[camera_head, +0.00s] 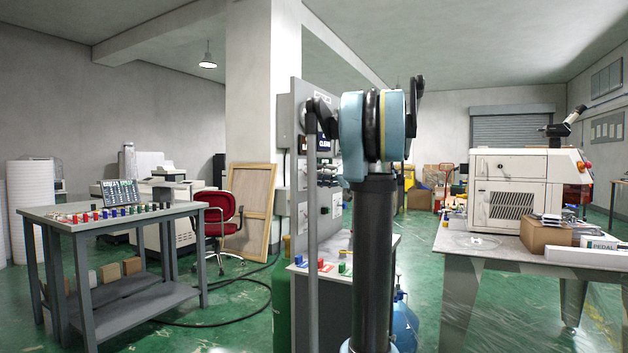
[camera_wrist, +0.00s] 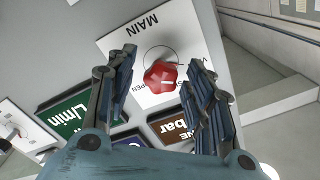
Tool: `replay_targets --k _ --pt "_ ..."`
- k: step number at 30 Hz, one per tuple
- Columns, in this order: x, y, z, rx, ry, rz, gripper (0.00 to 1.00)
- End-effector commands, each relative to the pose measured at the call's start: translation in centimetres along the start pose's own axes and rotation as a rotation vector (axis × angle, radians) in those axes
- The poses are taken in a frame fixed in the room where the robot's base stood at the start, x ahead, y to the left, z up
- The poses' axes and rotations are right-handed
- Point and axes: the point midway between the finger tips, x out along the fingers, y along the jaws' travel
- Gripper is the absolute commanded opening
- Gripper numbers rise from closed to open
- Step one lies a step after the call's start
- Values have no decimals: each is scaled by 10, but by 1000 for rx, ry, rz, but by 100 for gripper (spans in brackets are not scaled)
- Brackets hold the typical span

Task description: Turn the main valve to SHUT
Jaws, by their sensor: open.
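The main valve is a red faceted knob (camera_wrist: 161,76) on a white plate (camera_wrist: 117,41) marked MAIN, in the middle of the wrist view. The word OPEN shows beside the knob, partly behind a finger; I see no SHUT mark. My gripper (camera_wrist: 162,60) is open, with one finger to the left of the knob and one to the right. Nothing is held, and I cannot tell whether either finger touches the knob. In the head view the panel (camera_head: 297,100) is nearly edge-on, and my arm hides the valve.
Green L/min (camera_wrist: 68,116) and brown bar (camera_wrist: 170,127) displays lie below the valve plate. In the head view, a grey table (camera_head: 125,222) with small coloured parts stands left. A bench (camera_head: 470,245) with a white machine (camera_head: 515,190) stands right. Green floor lies between.

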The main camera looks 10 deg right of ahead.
Motion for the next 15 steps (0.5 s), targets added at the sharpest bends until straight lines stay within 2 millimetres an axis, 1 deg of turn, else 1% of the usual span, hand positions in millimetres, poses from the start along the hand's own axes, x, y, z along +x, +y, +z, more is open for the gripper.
replay_targets --k 3,6,15 --pt "11 0 0 0 0 0 48" --pt "15 0 0 0 0 0 48" --pt "17 0 0 0 0 1 48"
